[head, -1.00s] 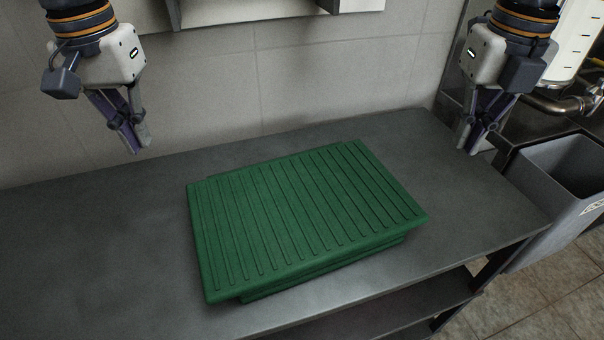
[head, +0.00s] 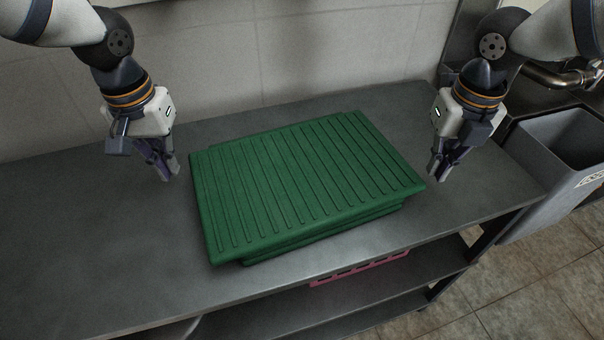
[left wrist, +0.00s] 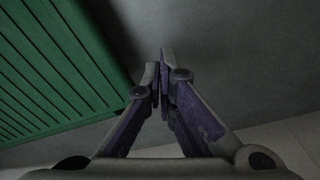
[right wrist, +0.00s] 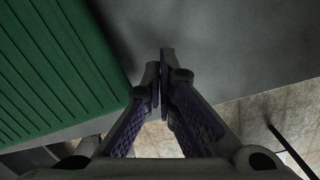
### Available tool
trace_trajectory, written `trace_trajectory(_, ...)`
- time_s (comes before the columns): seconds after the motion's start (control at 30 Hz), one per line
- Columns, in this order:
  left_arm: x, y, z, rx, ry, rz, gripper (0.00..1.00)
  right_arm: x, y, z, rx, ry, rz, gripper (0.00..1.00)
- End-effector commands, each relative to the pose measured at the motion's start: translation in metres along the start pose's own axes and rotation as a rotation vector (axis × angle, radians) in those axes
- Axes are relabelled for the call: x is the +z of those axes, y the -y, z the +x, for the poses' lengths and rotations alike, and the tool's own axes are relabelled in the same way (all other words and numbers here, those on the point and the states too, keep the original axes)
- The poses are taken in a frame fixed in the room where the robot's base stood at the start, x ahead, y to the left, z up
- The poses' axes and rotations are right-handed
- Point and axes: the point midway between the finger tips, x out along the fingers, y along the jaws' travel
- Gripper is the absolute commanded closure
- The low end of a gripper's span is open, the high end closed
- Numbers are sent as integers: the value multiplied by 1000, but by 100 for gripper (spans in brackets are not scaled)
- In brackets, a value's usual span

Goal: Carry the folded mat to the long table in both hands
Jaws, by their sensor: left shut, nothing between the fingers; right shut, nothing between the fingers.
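The folded mat (head: 305,185) is green and ribbed, with stacked layers, and lies flat on a dark grey table (head: 90,240). My left gripper (head: 168,172) is shut and empty, just off the mat's left end. My right gripper (head: 436,172) is shut and empty, just off the mat's right end. Neither gripper appears to touch the mat. In the left wrist view the mat (left wrist: 50,70) fills the upper left, beside the closed fingers (left wrist: 161,75). In the right wrist view the mat (right wrist: 50,70) is also at the left, beside the closed fingers (right wrist: 161,75).
A grey bin (head: 545,190) stands at the right, past the table's end. A pink crate-like thing (head: 358,270) shows on the lower shelf (head: 300,312). A tiled wall (head: 270,60) rises behind the table. The tabletop left of the mat is clear.

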Motion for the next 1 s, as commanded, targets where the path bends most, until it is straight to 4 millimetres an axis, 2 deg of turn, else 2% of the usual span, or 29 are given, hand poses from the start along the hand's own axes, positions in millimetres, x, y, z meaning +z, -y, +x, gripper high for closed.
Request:
trace_trajectory(0.1, 0, -3, 13, 1, 0, 2, 100, 0, -3, 12, -1, 1, -4, 100)
trace_trajectory(0.27, 0, -14, 11, 0, 0, 0, 100, 0, -14, 11, -1, 1, -1, 100)
trace_trajectory(0.6, 0, -16, 11, 0, 0, 1, 100, 0, -16, 11, 0, 0, -1, 100)
trace_trajectory(0.8, 0, -27, 11, 1, -1, 2, 100, 0, -27, 11, 1, 0, -1, 100)
trace_trajectory(1.0, -1, -30, 9, 8, -4, 3, 100, 1, -30, 9, 9, 4, -2, 100)
